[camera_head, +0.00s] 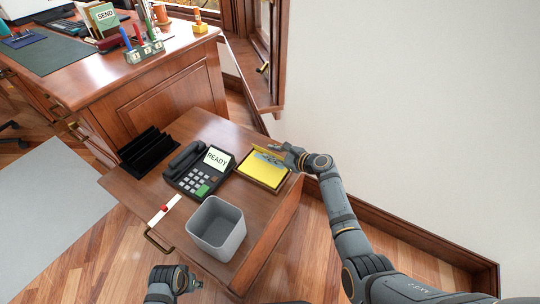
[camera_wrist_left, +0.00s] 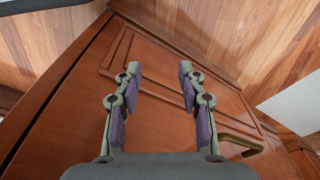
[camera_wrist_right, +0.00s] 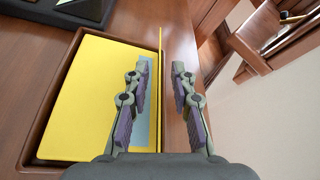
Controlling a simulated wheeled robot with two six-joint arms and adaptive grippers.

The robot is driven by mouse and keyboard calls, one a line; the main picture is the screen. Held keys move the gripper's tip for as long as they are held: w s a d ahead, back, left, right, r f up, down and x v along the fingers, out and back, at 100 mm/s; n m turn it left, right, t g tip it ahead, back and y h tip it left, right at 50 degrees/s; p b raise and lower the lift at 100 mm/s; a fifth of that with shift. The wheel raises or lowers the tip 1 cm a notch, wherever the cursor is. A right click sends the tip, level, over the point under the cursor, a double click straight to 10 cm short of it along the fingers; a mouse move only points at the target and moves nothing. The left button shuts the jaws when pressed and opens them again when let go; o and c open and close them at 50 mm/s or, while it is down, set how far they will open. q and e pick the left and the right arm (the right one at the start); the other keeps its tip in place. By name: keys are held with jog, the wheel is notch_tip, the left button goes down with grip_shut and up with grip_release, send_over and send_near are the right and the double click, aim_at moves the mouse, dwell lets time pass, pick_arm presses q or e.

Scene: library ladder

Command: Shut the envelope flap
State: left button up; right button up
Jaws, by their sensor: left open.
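The yellow envelope (camera_wrist_right: 90,95) lies in a shallow brown tray on the small wooden table, also seen in the head view (camera_head: 259,172). Its flap (camera_wrist_right: 160,60) shows edge-on as a thin yellow strip standing up along the envelope's right side. A pale blue patch (camera_wrist_right: 143,75) shows on the envelope beside it. My right gripper (camera_wrist_right: 158,78) is open over this side, with the flap strip in the gap between its fingers; contact cannot be told. In the head view my right gripper (camera_head: 272,153) covers the envelope's far edge. My left gripper (camera_wrist_left: 155,72) is open and empty, low beside the table (camera_head: 188,283).
A desk phone (camera_head: 200,170) showing READY stands left of the tray. A black file rack (camera_head: 147,150) and an open grey bin (camera_head: 217,228) are also on the table. A wall and window frame (camera_head: 266,70) bound the right side. The large desk stands behind.

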pick_arm(q)
jog(key=shift+d+r, duration=0.15)
jog(key=shift+r, duration=0.65)
pick_arm(e)
jog(key=shift+w+a+f, duration=0.2)
jog(key=shift+w+a, duration=0.15)
jog(key=shift+a, duration=0.05)
grip_shut()
